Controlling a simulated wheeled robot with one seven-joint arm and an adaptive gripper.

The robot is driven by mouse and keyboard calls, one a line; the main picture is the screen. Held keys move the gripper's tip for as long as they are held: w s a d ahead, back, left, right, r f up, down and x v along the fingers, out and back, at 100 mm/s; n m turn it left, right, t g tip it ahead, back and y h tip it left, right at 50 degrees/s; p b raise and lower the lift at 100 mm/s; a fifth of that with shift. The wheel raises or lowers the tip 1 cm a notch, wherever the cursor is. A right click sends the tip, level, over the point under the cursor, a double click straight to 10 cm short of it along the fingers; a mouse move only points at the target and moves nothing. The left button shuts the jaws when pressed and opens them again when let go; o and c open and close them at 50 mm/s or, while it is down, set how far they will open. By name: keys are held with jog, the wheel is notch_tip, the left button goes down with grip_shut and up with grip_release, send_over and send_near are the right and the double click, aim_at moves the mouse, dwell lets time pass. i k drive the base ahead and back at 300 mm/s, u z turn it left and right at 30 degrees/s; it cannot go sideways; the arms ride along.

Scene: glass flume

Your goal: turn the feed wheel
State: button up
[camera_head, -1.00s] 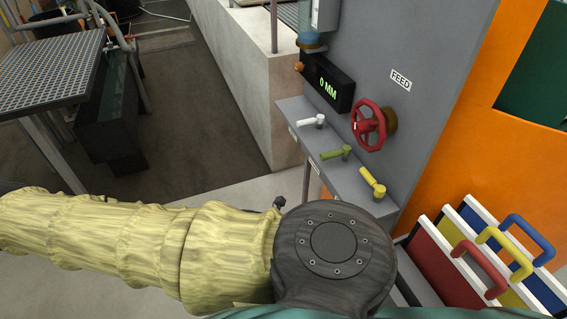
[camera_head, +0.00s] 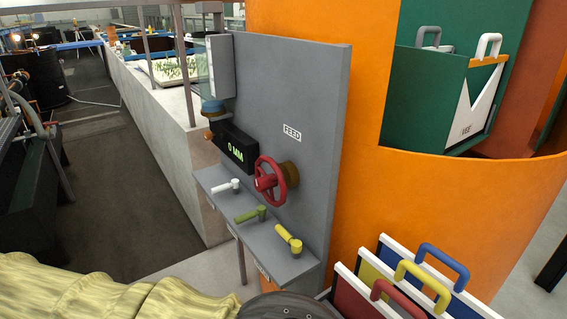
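The feed wheel (camera_head: 270,181) is a red handwheel on a brown hub, mounted on a grey upright panel (camera_head: 315,100). A small FEED label (camera_head: 292,132) sits above it on the panel. A black display (camera_head: 236,148) left of the wheel reads 0 MM in green. My arm, in a yellow sleeve, crosses the bottom left, with a dark round joint at the bottom edge. My gripper is out of view. Nothing touches the wheel.
A ledge below the wheel carries a white lever (camera_head: 227,187), a green lever (camera_head: 251,214) and a yellow lever (camera_head: 289,239). Handled boards (camera_head: 410,285) stand at the lower right, before an orange curved wall (camera_head: 450,200). The floor (camera_head: 110,190) at left is open.

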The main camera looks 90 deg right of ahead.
aim_at(267, 182)
jog(key=k, duration=0.65)
jog(key=u, duration=0.55)
jog(key=i, duration=1.05)
jog(key=z, duration=2.4)
